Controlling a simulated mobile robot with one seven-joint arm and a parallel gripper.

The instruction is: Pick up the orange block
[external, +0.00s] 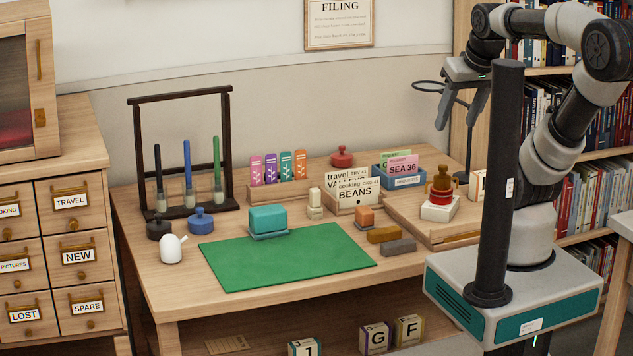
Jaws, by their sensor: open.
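My gripper (457,120) hangs above the back right of the table, fingers pointing down. It is open and empty, well above and to the right of the orange block.
A mustard block (384,235) and a grey block (398,247) lie just in front of the orange block. A blue card box (398,178) and a stacked red-and-white item (440,200) stand to its right. The green mat (285,262) has clear room.

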